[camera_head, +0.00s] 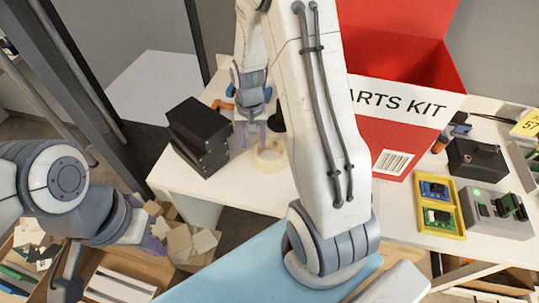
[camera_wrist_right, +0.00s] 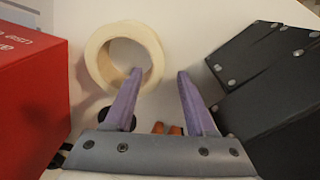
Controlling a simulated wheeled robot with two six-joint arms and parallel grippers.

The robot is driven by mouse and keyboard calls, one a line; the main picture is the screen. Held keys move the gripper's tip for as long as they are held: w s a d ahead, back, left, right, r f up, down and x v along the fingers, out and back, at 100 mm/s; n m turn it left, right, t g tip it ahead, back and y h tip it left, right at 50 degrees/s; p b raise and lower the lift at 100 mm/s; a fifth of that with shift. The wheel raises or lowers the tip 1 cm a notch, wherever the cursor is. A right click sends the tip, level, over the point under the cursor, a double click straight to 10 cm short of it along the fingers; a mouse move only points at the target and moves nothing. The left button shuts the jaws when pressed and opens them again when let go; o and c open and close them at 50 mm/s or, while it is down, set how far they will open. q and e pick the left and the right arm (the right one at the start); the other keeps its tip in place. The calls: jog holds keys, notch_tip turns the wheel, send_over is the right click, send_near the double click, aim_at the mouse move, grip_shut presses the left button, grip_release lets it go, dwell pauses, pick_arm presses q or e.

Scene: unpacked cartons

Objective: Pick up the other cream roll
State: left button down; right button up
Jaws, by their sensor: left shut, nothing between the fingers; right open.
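One cream roll (camera_head: 269,157), a wide ring, lies flat on the white table beside the black boxes. It also shows in the right wrist view (camera_wrist_right: 99,57). No second cream roll shows. My right gripper (camera_head: 250,137) is open, with its purple fingers pointing down just left of the roll. In the right wrist view its fingers (camera_wrist_right: 160,75) are apart and nothing is between them; one fingertip overlaps the roll's rim in the picture, and I cannot tell whether it touches. My left gripper (camera_head: 154,238) is shut and empty, low at the left over open cartons.
Black boxes (camera_head: 203,139) stand close left of the roll. A red parts kit box (camera_head: 392,150) stands to its right, partly behind my right arm. A yellow tray (camera_head: 459,215) and grey device (camera_head: 490,222) sit at the right. Bare table lies in front of the roll.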

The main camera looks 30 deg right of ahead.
aim_at(254, 149)
notch_tip(254, 149, down, 5)
jog(key=shift+d+f, duration=0.1)
jog(key=shift+c, duration=0.3)
grip_shut()
